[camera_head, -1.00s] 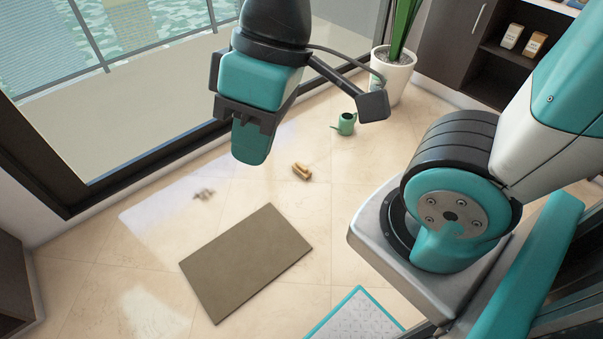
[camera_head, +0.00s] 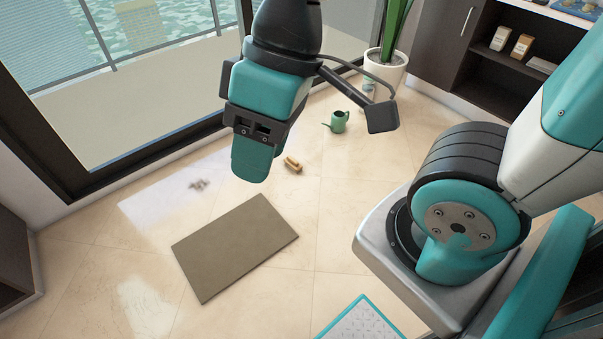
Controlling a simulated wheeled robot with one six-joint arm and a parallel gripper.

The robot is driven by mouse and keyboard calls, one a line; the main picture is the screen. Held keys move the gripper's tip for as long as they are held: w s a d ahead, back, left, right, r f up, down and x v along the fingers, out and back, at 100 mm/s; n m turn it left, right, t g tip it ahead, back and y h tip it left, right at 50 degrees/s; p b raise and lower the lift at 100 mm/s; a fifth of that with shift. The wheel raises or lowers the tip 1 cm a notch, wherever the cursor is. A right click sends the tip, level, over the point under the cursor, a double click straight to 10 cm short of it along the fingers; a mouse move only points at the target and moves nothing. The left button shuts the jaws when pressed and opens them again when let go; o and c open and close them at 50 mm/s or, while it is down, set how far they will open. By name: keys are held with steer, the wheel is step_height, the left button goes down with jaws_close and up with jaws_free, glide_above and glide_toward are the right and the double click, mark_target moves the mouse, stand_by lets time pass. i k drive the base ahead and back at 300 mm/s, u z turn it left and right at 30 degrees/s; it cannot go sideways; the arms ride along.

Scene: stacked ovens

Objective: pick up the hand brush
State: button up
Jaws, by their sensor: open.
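A small brown, wooden-looking object, apparently the hand brush (camera_head: 293,164), lies on the tiled floor beyond the mat. My gripper (camera_head: 252,165) hangs in the upper middle of the head view, pointing down. In the picture it is just left of the brush, above the floor and apart from it. Its fingers overlap from this angle, so the gap between them is hard to see. Nothing shows between them.
A brown mat (camera_head: 235,248) lies on the floor. A green watering can (camera_head: 339,121) stands near a potted plant (camera_head: 385,70). A small greyish object (camera_head: 199,184) lies left of the brush. A dark shelf cabinet (camera_head: 500,60) is at upper right; glass doors are at left.

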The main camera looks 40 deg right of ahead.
mark_target(289, 161)
steer(key=z, duration=1.3)
steer(key=i, duration=0.8)
steer(key=z, duration=0.65)
steer(key=i, duration=1.4)
steer(key=u, duration=1.3)
steer(key=i, duration=0.6)
steer(key=u, duration=0.65)
